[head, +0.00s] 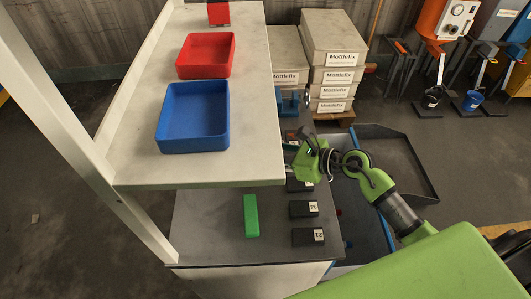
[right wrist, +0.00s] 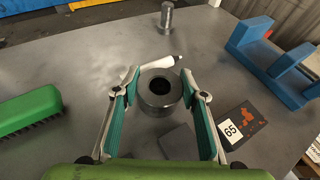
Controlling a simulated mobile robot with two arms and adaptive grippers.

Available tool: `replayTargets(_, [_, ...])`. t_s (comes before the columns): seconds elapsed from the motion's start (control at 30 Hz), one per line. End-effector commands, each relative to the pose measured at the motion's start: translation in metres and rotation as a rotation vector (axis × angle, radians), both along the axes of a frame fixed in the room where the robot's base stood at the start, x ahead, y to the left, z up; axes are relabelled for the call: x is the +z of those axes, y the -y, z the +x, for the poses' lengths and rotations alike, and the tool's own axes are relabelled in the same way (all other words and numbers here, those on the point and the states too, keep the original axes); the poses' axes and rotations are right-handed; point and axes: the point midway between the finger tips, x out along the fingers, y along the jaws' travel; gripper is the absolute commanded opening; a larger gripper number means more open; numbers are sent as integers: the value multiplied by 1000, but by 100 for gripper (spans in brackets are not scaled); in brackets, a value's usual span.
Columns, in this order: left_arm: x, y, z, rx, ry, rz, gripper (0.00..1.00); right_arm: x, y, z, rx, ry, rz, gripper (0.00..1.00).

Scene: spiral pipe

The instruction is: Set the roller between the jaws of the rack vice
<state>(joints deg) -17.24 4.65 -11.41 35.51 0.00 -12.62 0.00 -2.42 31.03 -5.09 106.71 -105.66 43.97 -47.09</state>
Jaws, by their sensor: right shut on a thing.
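In the right wrist view a grey metal roller (right wrist: 160,101), a short ring with a dark bore, sits between the two fingers of my right gripper (right wrist: 161,78), which is shut on it. A blue vice (right wrist: 268,58) with upright jaws and an open gap stands to the right on the grey table. In the head view the vice (head: 289,103) is partly hidden behind the upper shelf's right edge. My right gripper (head: 293,146) is beside that shelf, over the lower table, and the roller cannot be made out there. My left gripper is not in view.
A dark block labelled 65 (right wrist: 247,125) lies right of the right gripper, and a green brush (right wrist: 30,112) lies left. A white pen-like item (right wrist: 158,65) and a small metal post (right wrist: 168,17) are beyond. The upper shelf (head: 230,170) holds blue and red bins.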

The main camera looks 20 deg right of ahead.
Motion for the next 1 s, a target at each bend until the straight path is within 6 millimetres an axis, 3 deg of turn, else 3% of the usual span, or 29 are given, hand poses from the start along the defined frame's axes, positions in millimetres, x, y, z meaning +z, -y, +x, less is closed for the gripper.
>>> replayTargets(0.33, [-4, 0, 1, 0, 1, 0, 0, -3, 1, 0, -1, 2, 0, 8])
replayTargets(0.37, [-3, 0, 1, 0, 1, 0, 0, -3, 1, 0, -1, 2, 0, 44])
replayTargets(0.4, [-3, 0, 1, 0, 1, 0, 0, -3, 1, 0, -1, 2, 0, 46])
replayTargets(0.77, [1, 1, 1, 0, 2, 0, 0, 2, 1, 0, -1, 2, 0, 46])
replayTargets(1.0, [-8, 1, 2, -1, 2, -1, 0, 11, 25, -26, 0, -1, -5, 46])
